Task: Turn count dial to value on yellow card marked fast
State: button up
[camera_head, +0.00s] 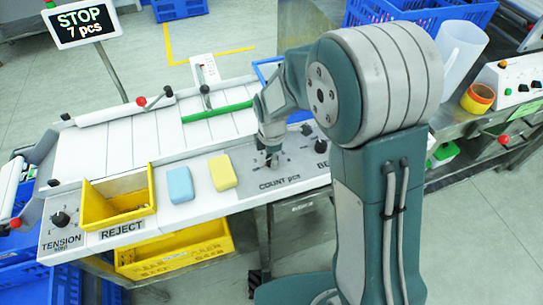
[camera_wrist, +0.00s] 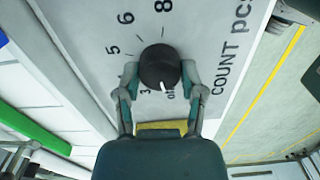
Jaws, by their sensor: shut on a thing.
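The count dial (camera_wrist: 158,62) is a round black knob with a white pointer mark, on a grey panel labelled COUNT pcs. Printed marks around it include 3, 5, 6, 8 and off. Its white mark faces my gripper, near off and the 3, partly crowded by the fingers. My gripper (camera_wrist: 160,74) has one finger on each side of the knob and is shut on it. In the head view my gripper (camera_head: 270,157) reaches down onto the count panel (camera_head: 292,172), and the dial is mostly hidden. I see no yellow card with readable writing.
A black sign (camera_head: 83,22) reads STOP 7 pcs. A blue block (camera_head: 180,185) and a yellow block (camera_head: 222,172) lie left of the panel. Further left are a yellow reject bin (camera_head: 118,210) and a tension knob (camera_head: 60,219). A white jug (camera_head: 460,50) stands at right.

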jog(key=m, duration=0.4)
jog(key=shift+w+m, duration=0.1)
jog(key=shift+m, duration=0.2)
jog(key=m, duration=0.3)
jog(key=shift+m, duration=0.3)
jog(key=m, duration=0.3)
jog(key=shift+m, duration=0.3)
jog(key=m, duration=0.3)
jog(key=shift+m, duration=0.3)
jog(key=m, duration=0.8)
jog(key=shift+r, duration=0.1)
jog(key=m, duration=0.4)
jog(key=shift+m, duration=1.8)
